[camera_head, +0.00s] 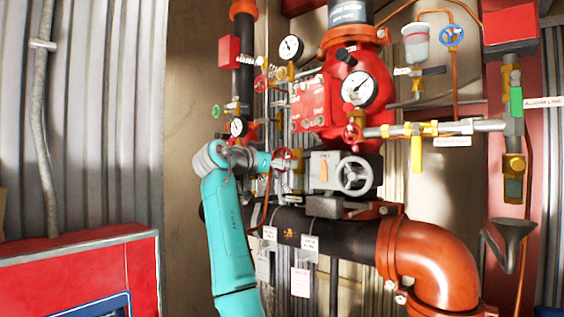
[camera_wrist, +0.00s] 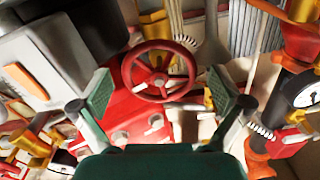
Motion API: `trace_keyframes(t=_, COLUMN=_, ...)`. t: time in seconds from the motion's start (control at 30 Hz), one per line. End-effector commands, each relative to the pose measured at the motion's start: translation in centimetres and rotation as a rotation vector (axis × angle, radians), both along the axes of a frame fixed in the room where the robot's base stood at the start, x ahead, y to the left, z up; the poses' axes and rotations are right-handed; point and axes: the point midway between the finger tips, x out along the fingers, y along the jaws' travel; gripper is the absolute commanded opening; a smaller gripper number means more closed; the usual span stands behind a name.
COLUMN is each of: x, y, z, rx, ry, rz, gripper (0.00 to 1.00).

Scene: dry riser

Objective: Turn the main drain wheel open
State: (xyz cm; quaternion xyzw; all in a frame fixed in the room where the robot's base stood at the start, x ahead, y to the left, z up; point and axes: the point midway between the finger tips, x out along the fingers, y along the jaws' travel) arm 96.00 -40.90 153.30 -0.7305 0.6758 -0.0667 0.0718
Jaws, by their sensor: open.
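A red spoked handwheel (camera_wrist: 158,72) is centred in the wrist view, framed between the fingers of my gripper (camera_wrist: 160,93). The fingers are spread apart, one on each side of the wheel, and a gap shows between each finger and the rim. In the head view, my gripper (camera_head: 270,160) reaches a red wheel (camera_head: 284,157) left of the grey valve box, with the arm partly hiding the area. No label naming the main drain wheel is readable, and how deep the fingers reach past the rim cannot be told.
A grey box with a silver handwheel (camera_head: 354,176) stands just right of my gripper. Gauges (camera_head: 360,89), red valve body (camera_head: 345,75) and thin pipes crowd above. A thick black pipe (camera_head: 290,228) runs below with hanging tags. A red cabinet (camera_head: 85,270) stands lower left.

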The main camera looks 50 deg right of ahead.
Motion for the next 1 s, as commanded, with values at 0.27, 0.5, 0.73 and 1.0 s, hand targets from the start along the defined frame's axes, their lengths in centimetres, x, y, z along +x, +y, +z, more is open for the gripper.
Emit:
trace_keyframes(t=0.27, x=0.13, y=-1.46, z=-0.03, rx=0.001, ry=0.001, rz=0.0, gripper=1.0)
trace_keyframes(t=0.5, x=0.13, y=-1.47, z=-0.03, rx=0.001, ry=0.0, rz=0.0, gripper=0.95)
trace_keyframes(t=0.73, x=0.12, y=-1.47, z=-0.02, rx=0.001, ry=0.0, rz=0.0, gripper=0.44)
trace_keyframes(t=1.0, x=0.12, y=-1.47, z=-0.03, rx=-0.001, ry=0.021, rz=0.001, gripper=0.44)
